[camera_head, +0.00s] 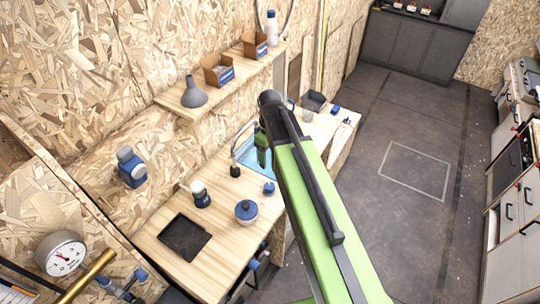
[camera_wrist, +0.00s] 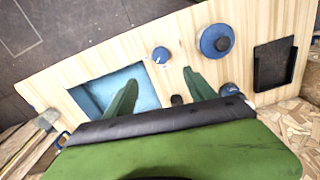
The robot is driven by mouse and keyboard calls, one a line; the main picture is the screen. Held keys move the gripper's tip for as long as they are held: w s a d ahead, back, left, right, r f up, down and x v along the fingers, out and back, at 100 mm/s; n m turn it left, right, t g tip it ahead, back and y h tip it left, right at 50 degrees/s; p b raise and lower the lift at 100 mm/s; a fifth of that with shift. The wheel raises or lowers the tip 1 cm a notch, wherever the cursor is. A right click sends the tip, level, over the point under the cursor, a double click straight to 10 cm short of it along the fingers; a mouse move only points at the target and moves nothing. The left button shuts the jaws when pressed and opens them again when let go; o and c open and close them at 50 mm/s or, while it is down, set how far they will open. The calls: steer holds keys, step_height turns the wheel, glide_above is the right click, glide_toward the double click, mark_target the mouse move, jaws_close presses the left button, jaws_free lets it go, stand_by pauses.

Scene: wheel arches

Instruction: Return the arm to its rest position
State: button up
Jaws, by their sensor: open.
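My arm (camera_head: 315,220), green and black, reaches from the bottom of the head view up over the wooden counter. My gripper (camera_head: 262,150) shows small and partly hidden past the arm's far end, near the blue sink. In the wrist view my gripper (camera_wrist: 160,88) is open, its two green fingers spread wide with nothing between them. One finger lies over the blue sink (camera_wrist: 100,88), the other over bare wood near a small blue-topped item (camera_wrist: 229,90). My gripper appears above the counter; I cannot tell the exact height.
The counter (camera_head: 220,253) bears a black tray (camera_head: 184,238), a blue-lidded pot (camera_head: 246,210) and a faucet (camera_head: 236,150). A shelf (camera_head: 187,103) with boxes and a funnel (camera_head: 193,93) hangs on the left wall. Open floor (camera_head: 405,140) lies right; cabinets (camera_head: 515,230) stand at far right.

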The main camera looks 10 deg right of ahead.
stand_by(0.5)
steer(key=s+f+m+b, duration=0.1)
steer(key=s+f+b, duration=0.1)
steer(key=f+b, duration=0.3)
steer(key=s+f+m+b, duration=0.1)
steer(key=s+f+b, duration=0.2)
steer(key=f+b, duration=0.3)
steer(key=s+f+m+b, duration=0.1)
steer(key=s+f+b, duration=0.1)
steer(key=f+b, duration=0.3)
steer(key=shift+s+d+f+m+b, duration=0.2)
steer(key=shift+d+m+b, duration=0.1)
steer(key=shift+m+b, duration=0.1)
steer(key=shift+s+r+m+p, duration=0.45)
steer(key=shift+s+r+m, duration=0.1)
steer(key=shift+m, duration=0.25)
steer(key=shift+r+m, duration=0.1)
steer(key=shift+m, duration=1)
